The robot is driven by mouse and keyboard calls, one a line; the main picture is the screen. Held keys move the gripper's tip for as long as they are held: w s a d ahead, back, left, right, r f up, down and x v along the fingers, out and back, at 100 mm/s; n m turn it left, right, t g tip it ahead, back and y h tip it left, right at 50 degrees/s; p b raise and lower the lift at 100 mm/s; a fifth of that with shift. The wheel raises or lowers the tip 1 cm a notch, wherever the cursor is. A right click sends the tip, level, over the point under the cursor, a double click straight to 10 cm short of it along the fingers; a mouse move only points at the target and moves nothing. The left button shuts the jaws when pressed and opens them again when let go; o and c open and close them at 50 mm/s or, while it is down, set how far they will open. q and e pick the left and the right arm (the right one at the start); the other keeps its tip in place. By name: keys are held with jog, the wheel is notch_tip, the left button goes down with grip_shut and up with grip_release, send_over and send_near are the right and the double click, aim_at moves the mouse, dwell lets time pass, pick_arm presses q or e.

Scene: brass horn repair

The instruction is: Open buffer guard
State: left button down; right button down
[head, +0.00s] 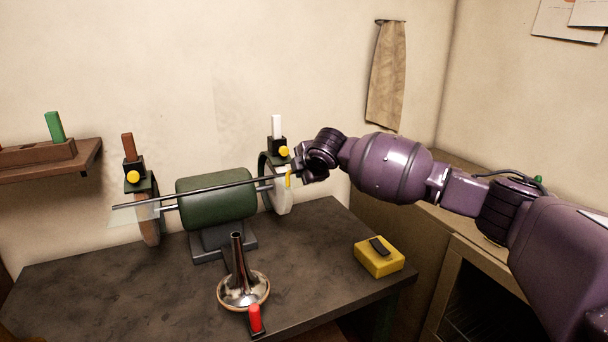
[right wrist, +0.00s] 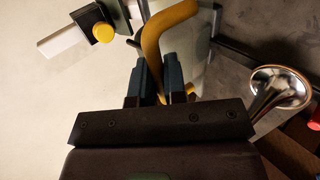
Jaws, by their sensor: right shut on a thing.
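The buffer has a green motor body (head: 215,198) on a dark base, with a brown wheel (head: 149,222) at its left end and a pale wheel (head: 280,196) at its right end. A thin dark bar (head: 185,189) runs across the front of the motor. A clear guard panel (head: 128,216) shows by the left wheel. My right gripper (head: 295,173) is at the right wheel, shut on a yellow handle (head: 288,180). In the right wrist view the curved yellow handle (right wrist: 164,35) runs between the fingers (right wrist: 161,88), with a clear panel beyond. My left gripper is not in view.
A silver horn bell (head: 242,288) stands on the dark bench (head: 110,290), with a red-handled item (head: 255,318) in front. A yellow box (head: 379,257) sits at the bench's right. A wooden shelf (head: 50,160) is on the left wall; a cloth (head: 386,75) hangs behind.

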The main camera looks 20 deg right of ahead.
jog(key=shift+w+r+g, duration=0.15)
jog(key=shift+r+g, duration=0.05)
jog(key=shift+g, duration=0.1)
dwell(0.4)
jog(key=c, duration=1.2)
grip_release()
jog(key=b+v, duration=0.1)
jog(key=v, duration=0.9)
jog(key=shift+s+r+b, duration=0.3)
jog(key=shift+b, duration=0.05)
